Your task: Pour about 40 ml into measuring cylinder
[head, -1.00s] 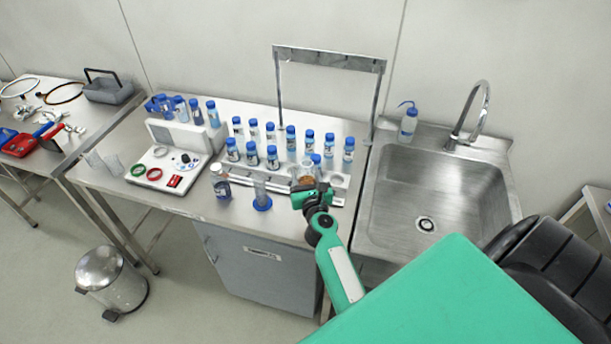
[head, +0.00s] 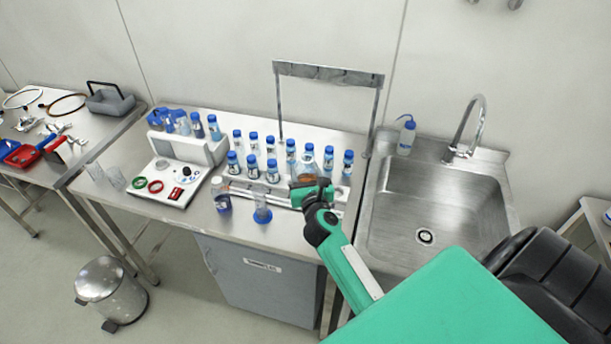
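The measuring cylinder (head: 262,207), clear with a blue base, stands upright near the bench's front edge. My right gripper (head: 312,190) is to the right of the cylinder, apart from it. It appears shut on a glass vessel (head: 306,168) with something orange-brown at its lower part. The fingers and the vessel's tilt are too small to make out. A bottle (head: 222,197) with a dark blue label stands just left of the cylinder. I cannot read a liquid level in the cylinder. My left gripper is not in view.
Several blue-capped bottles (head: 253,167) stand in rows behind the cylinder. A sink (head: 435,205) with a tap (head: 470,125) is to the right. A metal frame (head: 328,73) rises behind.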

